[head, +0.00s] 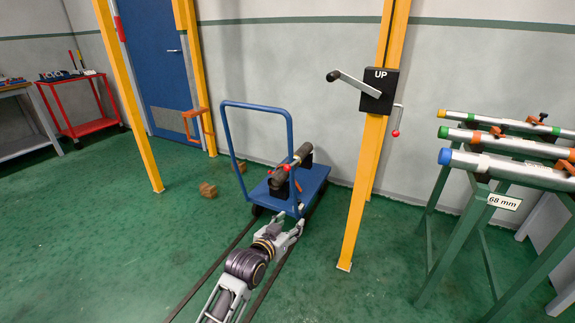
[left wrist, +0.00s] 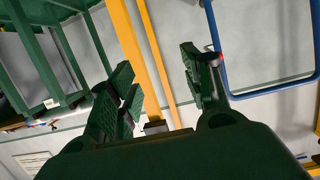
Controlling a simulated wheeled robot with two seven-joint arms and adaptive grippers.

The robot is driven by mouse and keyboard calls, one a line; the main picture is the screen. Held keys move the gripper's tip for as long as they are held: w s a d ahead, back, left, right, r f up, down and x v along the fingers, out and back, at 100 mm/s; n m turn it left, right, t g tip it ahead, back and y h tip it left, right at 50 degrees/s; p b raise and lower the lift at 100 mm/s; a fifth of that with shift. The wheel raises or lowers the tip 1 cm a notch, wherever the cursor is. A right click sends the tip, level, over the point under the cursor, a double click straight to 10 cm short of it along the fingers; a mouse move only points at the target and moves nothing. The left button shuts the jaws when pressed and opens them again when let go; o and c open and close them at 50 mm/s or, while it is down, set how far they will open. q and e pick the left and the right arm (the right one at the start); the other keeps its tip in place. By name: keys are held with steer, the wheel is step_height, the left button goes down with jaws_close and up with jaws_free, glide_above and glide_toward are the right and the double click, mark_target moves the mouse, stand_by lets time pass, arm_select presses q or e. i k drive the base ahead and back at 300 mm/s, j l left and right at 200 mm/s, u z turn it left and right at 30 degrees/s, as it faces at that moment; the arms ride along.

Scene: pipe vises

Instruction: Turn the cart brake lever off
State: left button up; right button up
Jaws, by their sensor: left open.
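The blue cart (head: 312,180) stands on the green floor with its tall push handle at the left. My left gripper (head: 288,226) is low in front of the cart's near end, open and empty. In the left wrist view its two fingers (left wrist: 160,78) are spread apart. A small red spot (left wrist: 221,57) shows right beside the right finger, partly hidden by it; I cannot tell if they touch. My right gripper is out of view.
A dark pipe (head: 292,165) lies on the cart in black supports. A yellow post (head: 360,200) with a crank box (head: 379,90) stands right of the cart. A green pipe rack (head: 470,215) is at the right. Brown blocks (head: 208,190) lie left on open floor.

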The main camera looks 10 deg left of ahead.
mark_target(286, 168)
steer(key=i+j+z, duration=0.2)
steer(key=j, duration=0.35)
steer(key=j+z, duration=0.2)
steer(key=j, duration=0.3)
steer(key=j+z, duration=0.2)
steer(key=j, duration=0.4)
steer(key=i, duration=0.05)
